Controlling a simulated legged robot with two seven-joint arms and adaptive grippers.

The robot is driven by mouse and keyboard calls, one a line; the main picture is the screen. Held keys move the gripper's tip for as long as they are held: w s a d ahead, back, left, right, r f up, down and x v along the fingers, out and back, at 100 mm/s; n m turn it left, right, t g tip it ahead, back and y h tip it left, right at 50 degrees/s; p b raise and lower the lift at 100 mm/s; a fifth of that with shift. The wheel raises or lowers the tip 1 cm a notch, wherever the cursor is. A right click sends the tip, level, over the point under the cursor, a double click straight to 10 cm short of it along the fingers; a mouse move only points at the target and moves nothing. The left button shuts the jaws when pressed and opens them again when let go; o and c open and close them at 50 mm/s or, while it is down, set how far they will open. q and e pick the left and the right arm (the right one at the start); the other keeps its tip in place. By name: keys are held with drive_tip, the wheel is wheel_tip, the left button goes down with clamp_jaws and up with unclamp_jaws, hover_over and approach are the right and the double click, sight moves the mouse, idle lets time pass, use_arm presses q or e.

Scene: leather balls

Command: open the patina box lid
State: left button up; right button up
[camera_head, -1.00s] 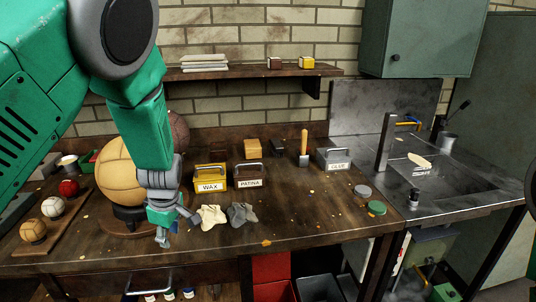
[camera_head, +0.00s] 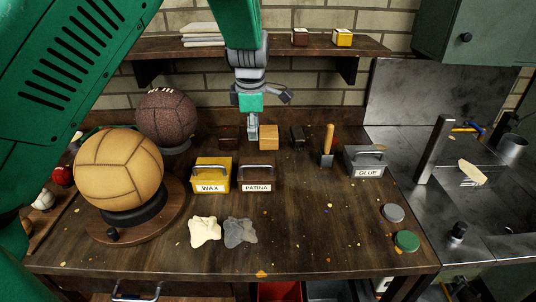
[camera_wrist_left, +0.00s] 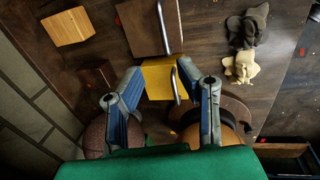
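The patina box (camera_head: 257,178) is a dark brown box with a metal handle on top and a white PATINA label. It stands on the bench right of the yellow wax box (camera_head: 210,177), and its lid looks closed. In the left wrist view the patina box (camera_wrist_left: 148,28) is at the top, beyond the wax box (camera_wrist_left: 156,82). My left gripper (camera_head: 268,115) is open and empty, over the back of the bench, behind and above the patina box. Its spread fingers also show in the left wrist view (camera_wrist_left: 170,85). My right gripper is not in view.
A wooden block (camera_head: 268,138) is near the left gripper. The glue box (camera_head: 364,161) and a wooden-handled tool (camera_head: 327,146) stand to the right. Balls on stands (camera_head: 119,168) are on the left. Two cloths (camera_head: 240,232) lie in front. A wall shelf (camera_head: 270,48) is behind the arm.

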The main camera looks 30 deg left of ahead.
sight(255, 165)
use_arm(q)
drive_tip(key=f, duration=0.3)
drive_tip(key=w+f, duration=0.1)
drive_tip(key=f, duration=0.7)
drive_tip(key=shift+w+a, duration=0.15)
drive_tip(key=shift+a, duration=0.1)
drive_tip(key=shift+a+f+p, duration=0.2)
drive_tip(key=shift+f+p, duration=0.1)
drive_tip(key=shift+f, duration=0.35)
drive_tip(key=shift+w+a+f, duration=0.1)
drive_tip(key=shift+a+f, duration=0.2)
drive_tip(key=shift+f, duration=0.05)
